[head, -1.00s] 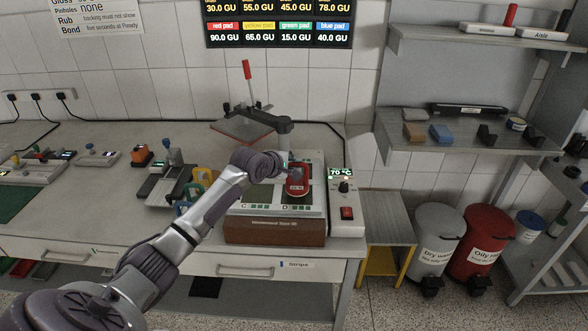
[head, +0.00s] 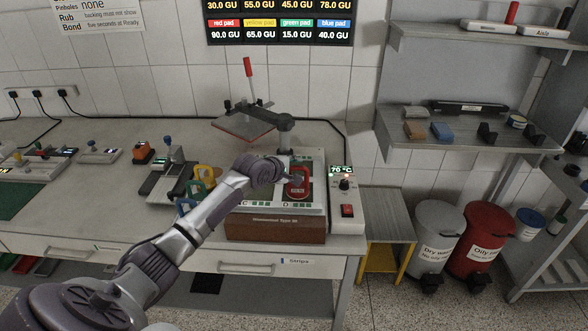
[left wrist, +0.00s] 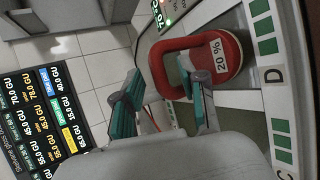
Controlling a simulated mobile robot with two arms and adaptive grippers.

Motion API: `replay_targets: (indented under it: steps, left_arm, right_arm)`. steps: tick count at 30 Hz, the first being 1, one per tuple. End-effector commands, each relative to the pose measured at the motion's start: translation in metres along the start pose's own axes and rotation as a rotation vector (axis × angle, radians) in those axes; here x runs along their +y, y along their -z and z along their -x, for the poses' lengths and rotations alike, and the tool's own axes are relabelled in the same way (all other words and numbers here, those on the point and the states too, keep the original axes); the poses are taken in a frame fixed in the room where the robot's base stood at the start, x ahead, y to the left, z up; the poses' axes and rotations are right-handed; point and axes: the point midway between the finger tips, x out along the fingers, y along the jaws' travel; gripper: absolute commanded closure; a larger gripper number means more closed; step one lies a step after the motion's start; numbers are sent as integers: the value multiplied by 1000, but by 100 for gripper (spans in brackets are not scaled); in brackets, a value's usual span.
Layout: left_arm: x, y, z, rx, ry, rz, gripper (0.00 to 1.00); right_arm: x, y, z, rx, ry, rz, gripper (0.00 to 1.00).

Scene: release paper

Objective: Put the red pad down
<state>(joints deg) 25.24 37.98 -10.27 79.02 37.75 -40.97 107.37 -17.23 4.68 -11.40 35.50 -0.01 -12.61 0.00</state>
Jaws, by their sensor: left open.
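The red pad (head: 304,186) lies flat on the type press (head: 275,228) in the compartment marked D, toward its right side. It is a rounded red block with a loop handle and a white label that reads 20 % in the left wrist view (left wrist: 222,70). My left gripper (head: 292,179) is just above and beside the handle. In the left wrist view its two teal-padded fingers (left wrist: 162,88) are spread apart, one near the handle. I cannot tell whether that finger touches it. The right gripper is out of view.
A heater box (head: 346,205) showing 70 °C stands right of the press. Yellow and blue loop-handled pads (head: 203,174) stand on the left. A wall board (head: 280,30) lists pad values. Free bench top lies at front left.

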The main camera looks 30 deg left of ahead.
Motion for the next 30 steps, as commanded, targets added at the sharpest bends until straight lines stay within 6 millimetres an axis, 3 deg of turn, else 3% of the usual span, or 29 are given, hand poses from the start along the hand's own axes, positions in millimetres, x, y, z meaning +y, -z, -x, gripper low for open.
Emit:
replay_targets:
  steps: [7, 15, 21, 30]
  left_arm:
    - [0, 0, 19, -1, 1, -1, 58]
    - [-1, 0, 77, 0, 0, -2, 58]
    - [1, 0, 109, -1, -1, 0, 58]
    - [2, -1, 121, 0, 0, 0, 58]
  right_arm:
    - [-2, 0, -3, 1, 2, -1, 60]
    - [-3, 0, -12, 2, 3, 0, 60]
    - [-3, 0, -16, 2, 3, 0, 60]
    - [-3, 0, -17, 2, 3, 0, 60]
